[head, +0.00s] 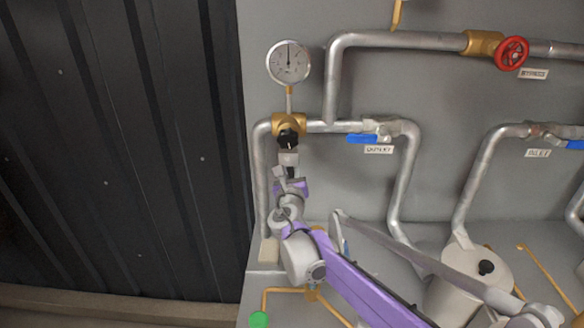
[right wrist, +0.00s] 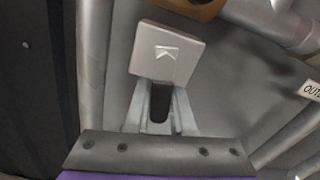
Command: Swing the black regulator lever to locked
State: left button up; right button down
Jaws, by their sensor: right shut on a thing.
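The regulator is a brass valve body (head: 290,124) under the gauge. Its black knob (head: 288,141) carries a pale pointer mark. A light grey plate hangs just below the knob and shows in the right wrist view with a chevron mark (right wrist: 167,52); it seems to be the end of the regulator lever. My right gripper (head: 289,171) reaches up from below and is shut on this lever end. In the right wrist view its fingers (right wrist: 160,98) run up to the plate, with a dark strip between them; the plate hides the fingertips. My left gripper is not in view.
A round gauge (head: 288,62) stands above the regulator. Steel pipes (head: 331,85) run along the grey wall, with a blue outlet handle (head: 363,139) and a red bypass wheel (head: 511,53) to the right. A dark ribbed panel (head: 120,150) fills the left.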

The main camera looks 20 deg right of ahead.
jog(key=shift+w+a+m+p, duration=0.1)
jog(key=shift+a+m+p, duration=0.1)
jog(key=shift+m+p, duration=0.3)
jog(key=shift+w+a+m+p, duration=0.1)
jog(key=shift+a+m+p, duration=0.1)
jog(key=shift+m, duration=0.5)
jog(key=c, duration=0.8)
grip_release()
jog(key=shift+o, duration=0.2)
jog(key=shift+s, duration=0.1)
jog(key=v, duration=1)
jog(key=shift+s+a+b, duration=0.25)
jog(key=shift+s+b, duration=0.05)
jog(key=shift+b, duration=0.15)
jog(key=shift+f, duration=0.1)
